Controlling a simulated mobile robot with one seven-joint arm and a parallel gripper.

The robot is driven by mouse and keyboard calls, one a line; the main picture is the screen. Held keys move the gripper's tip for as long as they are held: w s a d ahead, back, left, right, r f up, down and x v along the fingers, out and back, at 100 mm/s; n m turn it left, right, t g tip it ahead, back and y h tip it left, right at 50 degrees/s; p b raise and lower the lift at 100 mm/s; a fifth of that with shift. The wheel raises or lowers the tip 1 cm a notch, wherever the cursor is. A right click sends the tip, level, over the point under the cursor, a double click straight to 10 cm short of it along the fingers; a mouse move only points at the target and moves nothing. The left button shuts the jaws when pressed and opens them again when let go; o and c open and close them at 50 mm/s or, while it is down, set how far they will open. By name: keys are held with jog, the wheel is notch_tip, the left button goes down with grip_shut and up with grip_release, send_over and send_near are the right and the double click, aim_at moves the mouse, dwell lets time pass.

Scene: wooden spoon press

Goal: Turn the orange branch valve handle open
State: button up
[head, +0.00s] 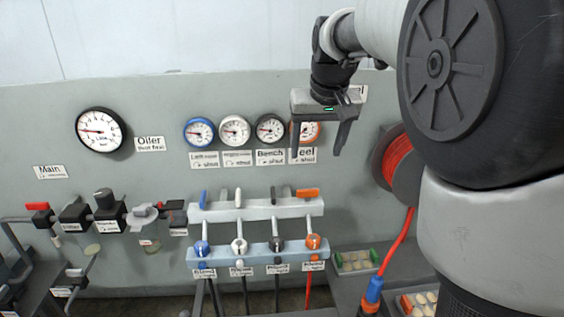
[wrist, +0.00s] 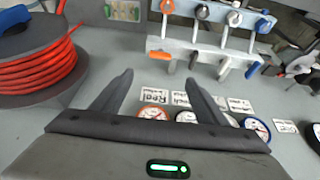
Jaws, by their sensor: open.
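The orange branch valve handle (head: 308,192) sits at the right end of the upper pale manifold bar. In the head view it lies sideways across its pipe, while the blue (head: 203,198), white (head: 238,196) and dark (head: 272,195) handles stand upright. In the wrist view the orange handle (wrist: 172,66) is just beyond the fingertips. My gripper (head: 318,143) is open and empty, above the handle and in front of the Reel gauge. Its two fingers (wrist: 160,80) show apart in the wrist view, not touching the handle.
Round gauges (head: 234,131) line the panel above the manifold. The lower bar (head: 258,252) carries coloured knobs, with an orange one (head: 313,242) below the orange handle. A red hose reel (head: 396,168) stands close on the right. Trays (head: 355,262) lie below.

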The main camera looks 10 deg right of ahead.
aim_at(308, 190)
jog(key=b+x, duration=0.1)
jog(key=x, duration=1.5)
jog(key=shift+w+f, duration=0.1)
jog(key=shift+f, duration=0.15)
jog(key=c, duration=1.1)
